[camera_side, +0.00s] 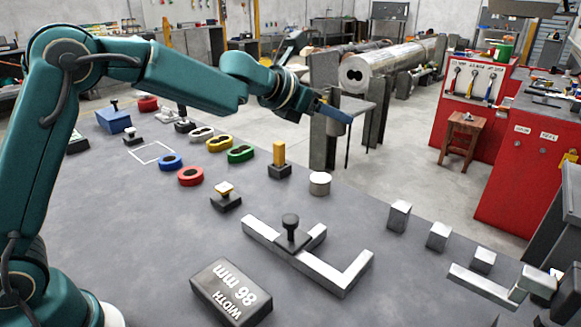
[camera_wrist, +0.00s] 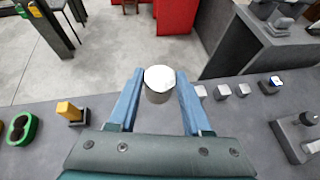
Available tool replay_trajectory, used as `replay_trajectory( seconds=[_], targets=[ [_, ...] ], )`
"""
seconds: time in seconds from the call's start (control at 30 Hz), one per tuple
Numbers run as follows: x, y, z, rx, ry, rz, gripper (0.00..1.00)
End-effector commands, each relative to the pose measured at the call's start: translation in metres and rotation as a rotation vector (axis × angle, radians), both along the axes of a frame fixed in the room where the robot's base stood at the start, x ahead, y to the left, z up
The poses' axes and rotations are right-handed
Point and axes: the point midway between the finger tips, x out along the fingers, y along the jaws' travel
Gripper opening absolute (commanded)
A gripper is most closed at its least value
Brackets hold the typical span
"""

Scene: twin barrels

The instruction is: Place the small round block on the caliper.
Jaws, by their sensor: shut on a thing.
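My gripper (camera_side: 337,112) is raised above the far edge of the table, beyond the caliper. In the wrist view its two blue fingers (camera_wrist: 160,88) are shut on a pale-topped small round block (camera_wrist: 158,78). In the side view the held block (camera_side: 338,127) shows only partly and dark below the fingers. The caliper (camera_side: 338,277) lies on the table, a silver bar with two jaws and a black knob on the sliding one. Part of it, with the knob, shows at the right edge of the wrist view (camera_wrist: 308,119). The block is well apart from the caliper.
Another silver round block (camera_side: 320,184) stands on the table. A "WIDTH 86 mm" sign (camera_side: 231,291) is in front of the caliper. Yellow-topped pieces (camera_side: 279,160) and coloured rings (camera_side: 190,176) stand left. Several metal blocks (camera_side: 438,236) stand right.

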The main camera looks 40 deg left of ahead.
Motion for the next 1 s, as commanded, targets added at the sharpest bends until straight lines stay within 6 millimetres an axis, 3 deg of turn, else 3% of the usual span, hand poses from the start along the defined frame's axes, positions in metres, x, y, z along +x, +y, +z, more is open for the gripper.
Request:
replay_trajectory(
  seconds=[0.1, 0.3, 0.7, 0.8, 1.0],
  targets=[
    [-0.025, 0.008, 0.023, -0.002, -0.01, 0.039, 0.0],
    [-0.07, 0.024, 0.045, -0.006, -0.007, 0.106, 0.0],
    [-0.149, 0.051, 0.054, -0.017, 0.008, 0.21, 0.0],
    [-0.164, 0.057, 0.052, -0.017, 0.013, 0.239, 0.0],
    [-0.162, 0.072, 0.052, -0.016, 0.023, 0.364, 0.0]
  ],
)
